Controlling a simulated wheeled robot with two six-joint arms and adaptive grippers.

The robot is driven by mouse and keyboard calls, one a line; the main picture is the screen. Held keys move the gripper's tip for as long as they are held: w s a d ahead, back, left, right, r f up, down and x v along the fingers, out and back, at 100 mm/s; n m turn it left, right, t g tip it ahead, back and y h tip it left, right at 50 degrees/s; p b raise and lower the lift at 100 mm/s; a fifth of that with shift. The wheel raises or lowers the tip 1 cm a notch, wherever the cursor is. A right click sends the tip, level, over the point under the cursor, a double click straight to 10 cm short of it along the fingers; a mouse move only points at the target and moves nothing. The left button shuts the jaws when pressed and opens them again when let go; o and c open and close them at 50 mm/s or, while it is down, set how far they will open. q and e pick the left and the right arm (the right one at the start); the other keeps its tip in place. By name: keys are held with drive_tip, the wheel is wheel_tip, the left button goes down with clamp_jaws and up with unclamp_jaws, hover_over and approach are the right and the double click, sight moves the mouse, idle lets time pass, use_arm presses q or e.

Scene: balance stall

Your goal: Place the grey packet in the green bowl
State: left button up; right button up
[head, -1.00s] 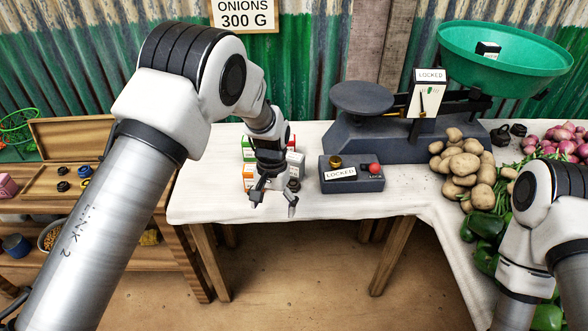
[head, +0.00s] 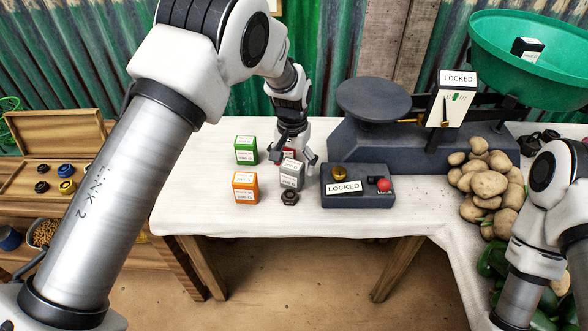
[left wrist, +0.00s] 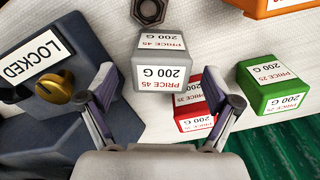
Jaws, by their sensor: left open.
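The grey packet (head: 291,176), with a white price and 200 G label, stands upright on the white-clothed table. It also shows large in the left wrist view (left wrist: 163,105). My left gripper (head: 296,166) is open just above and behind it; in the left wrist view its open fingers (left wrist: 162,84) frame the packet on either side, and I cannot tell if they touch it. The green bowl (head: 500,60) sits on the scale at the upper right, with a dark, white-labelled block (head: 527,49) in it. My right gripper is out of the picture.
Green (head: 246,151), orange (head: 245,188) and red (left wrist: 193,118) packets stand close around the grey one. A dark nut (head: 290,198) lies in front. The LOCKED control box (head: 358,198) is just right, before the scale (head: 375,145). Potatoes (head: 488,185) lie farther right.

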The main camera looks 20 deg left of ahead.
sight(292, 176)
use_arm(q)
wheel_tip(292, 176, down, 5)
drive_tip(key=shift+w+f, duration=0.1)
drive_tip(key=shift+f, duration=0.05)
drive_tip(key=c, duration=1.5)
drive_tip(key=shift+r, duration=0.25)
